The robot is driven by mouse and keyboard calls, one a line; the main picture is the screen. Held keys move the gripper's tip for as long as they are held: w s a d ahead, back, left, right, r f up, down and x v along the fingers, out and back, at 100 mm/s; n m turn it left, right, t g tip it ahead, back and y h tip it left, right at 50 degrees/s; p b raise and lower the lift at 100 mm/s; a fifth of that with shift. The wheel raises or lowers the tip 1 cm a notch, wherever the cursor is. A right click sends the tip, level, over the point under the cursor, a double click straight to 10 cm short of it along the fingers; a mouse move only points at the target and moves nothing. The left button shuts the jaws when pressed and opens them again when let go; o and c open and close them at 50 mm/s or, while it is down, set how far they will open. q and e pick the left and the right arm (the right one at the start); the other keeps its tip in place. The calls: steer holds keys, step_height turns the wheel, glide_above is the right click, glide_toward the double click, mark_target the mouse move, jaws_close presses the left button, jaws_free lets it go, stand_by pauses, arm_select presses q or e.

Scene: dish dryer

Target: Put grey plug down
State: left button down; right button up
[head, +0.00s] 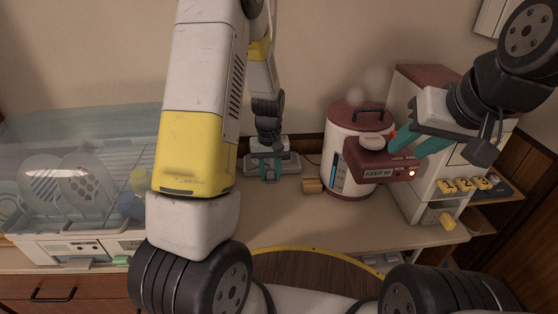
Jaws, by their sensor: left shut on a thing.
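That would be where the grey plug is, but the plug is too small and covered to make out. I cannot tell whether it touches the grey base. My right gripper (419,145) is at the right, its teal fingers apart, beside the dark red box with lettering (368,160). I see nothing held in it.
A dish dryer (60,240) with plates fills the left. A white machine (424,190) stands at the right. The front middle counter (300,222) is clear.

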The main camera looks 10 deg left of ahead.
mark_target(271, 177)
arm_select(q)
steer(key=w, duration=0.3)
steer(key=shift+w+a+f, duration=0.2)
steer(key=shift+w+a, duration=0.15)
steer(key=shift+a, duration=0.05)
steer(key=shift+f, duration=1.75)
steer(key=shift+f, duration=0.6)
steer(key=c, duration=1)
jaws_free()
steer(key=shift+c, duration=0.2)
